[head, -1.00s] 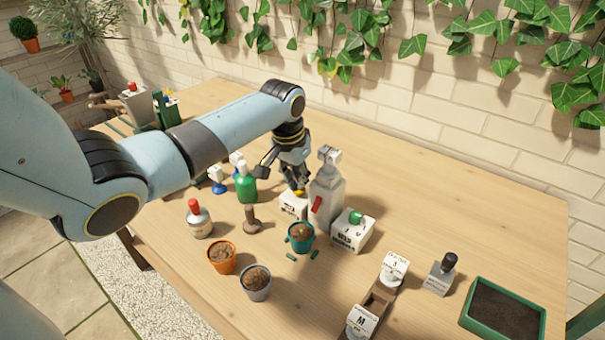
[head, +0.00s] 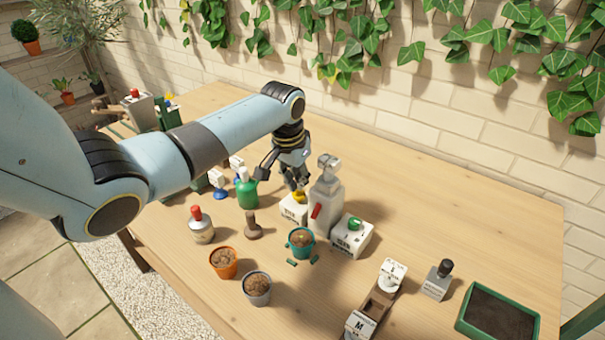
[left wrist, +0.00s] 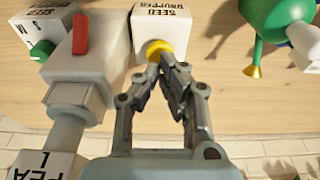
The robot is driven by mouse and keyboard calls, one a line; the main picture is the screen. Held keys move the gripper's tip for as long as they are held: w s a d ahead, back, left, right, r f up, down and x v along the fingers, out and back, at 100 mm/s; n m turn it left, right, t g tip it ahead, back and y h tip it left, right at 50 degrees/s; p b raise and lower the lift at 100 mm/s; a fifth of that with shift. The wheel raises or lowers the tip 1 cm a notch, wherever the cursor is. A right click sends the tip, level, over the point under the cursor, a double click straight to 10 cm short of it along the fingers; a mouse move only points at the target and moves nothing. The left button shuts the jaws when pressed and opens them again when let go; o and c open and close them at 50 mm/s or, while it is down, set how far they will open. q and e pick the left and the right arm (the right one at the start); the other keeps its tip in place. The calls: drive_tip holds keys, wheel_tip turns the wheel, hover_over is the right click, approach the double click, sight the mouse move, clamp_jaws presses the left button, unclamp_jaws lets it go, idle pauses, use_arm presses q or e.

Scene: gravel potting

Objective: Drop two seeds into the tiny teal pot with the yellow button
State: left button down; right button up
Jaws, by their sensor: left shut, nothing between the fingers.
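The tiny teal pot (head: 301,243) stands upright on the table with dark soil and a small, unclear lighter patch inside. Two small green pieces, one at its left (head: 292,262) and one at its right (head: 314,260), lie on the table in front of it. Behind it is the white seed dropper box (head: 292,212) with a yellow button (left wrist: 158,47). My left gripper (left wrist: 163,66) is shut and empty, its fingertips at the button and seemingly touching it. In the head view the left gripper (head: 299,188) partly hides the button. My right gripper is out of view.
A tall grey-white dispenser with a red lever (head: 325,205) stands close right of the dropper, beside a green-button box (head: 351,236). The table's right back is clear.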

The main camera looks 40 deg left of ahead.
use_arm(q)
drive_tip(key=shift+f+b, duration=0.6)
drive_tip(key=shift+f, duration=0.75)
drive_tip(key=shift+r, duration=0.15)
drive_tip(key=shift+r+p, duration=1.4)
drive_tip(key=shift+p, duration=0.2)
wheel_tip(320, 180, up, 5)
drive_tip(key=p, duration=0.5)
drive_tip(key=shift+r+p, duration=0.1)
drive_tip(key=shift+p, duration=0.3)
drive_tip(key=shift+f, duration=0.2)
